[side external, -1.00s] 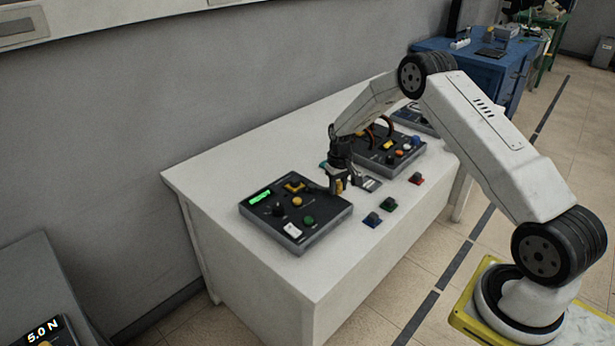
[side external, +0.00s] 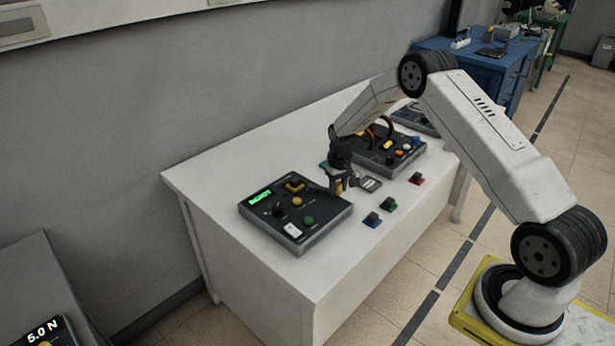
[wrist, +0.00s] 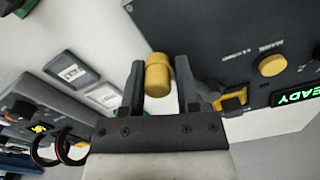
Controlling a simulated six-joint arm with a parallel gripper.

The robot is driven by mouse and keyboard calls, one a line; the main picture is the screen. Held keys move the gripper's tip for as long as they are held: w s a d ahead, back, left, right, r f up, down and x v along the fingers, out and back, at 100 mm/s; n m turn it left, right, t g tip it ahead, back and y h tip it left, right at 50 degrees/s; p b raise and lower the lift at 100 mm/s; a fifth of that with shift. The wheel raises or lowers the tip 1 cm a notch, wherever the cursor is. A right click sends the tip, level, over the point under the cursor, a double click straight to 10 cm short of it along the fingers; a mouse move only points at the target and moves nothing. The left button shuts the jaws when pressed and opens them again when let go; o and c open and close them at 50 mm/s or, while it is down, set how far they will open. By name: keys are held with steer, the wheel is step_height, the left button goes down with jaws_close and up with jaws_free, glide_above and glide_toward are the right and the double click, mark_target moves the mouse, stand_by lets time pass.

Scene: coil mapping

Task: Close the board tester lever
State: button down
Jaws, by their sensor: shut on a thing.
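The board tester (side external: 325,213) is a dark box at the front left of the white table, with a lit green display (side external: 261,197) reading READY. My gripper (side external: 341,188) is low at the tester's right edge. In the wrist view, my gripper (wrist: 158,85) is shut on a yellow rounded grip (wrist: 157,74), which looks like the lever's handle. The tester's dark panel (wrist: 215,35) fills the upper right there, with a yellow button (wrist: 271,65) near it. The lever's arm and pivot are hidden.
A second dark panel with brown-orange cables (side external: 385,157) stands behind my gripper. Blue (side external: 373,219), green (side external: 389,204) and red (side external: 416,179) small blocks lie along the table's near edge. The table's left back is clear.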

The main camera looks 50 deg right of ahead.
mark_target(320, 207)
steer(key=shift+w+d+r, duration=0.1)
steer(key=shift+r, duration=0.1)
steer(key=shift+s+a+m, duration=0.25)
steer(key=shift+a+m, duration=0.5)
steer(key=shift+m, duration=0.45)
steer(key=a+m, duration=0.2)
steer(key=shift+s+m, duration=0.1)
steer(key=shift+m, duration=0.2)
steer(key=a+m, duration=0.2)
steer(key=m, duration=0.1)
steer(key=shift+w+a, duration=0.15)
steer(key=shift+w, duration=0.1)
steer(key=shift+w+a+m, duration=0.2)
steer(key=shift+a+m, duration=0.2)
steer(key=shift+m, duration=0.35)
steer(key=shift+w+a+m, duration=0.15)
steer(key=shift+a+m, duration=0.2)
steer(key=shift+m, duration=0.4)
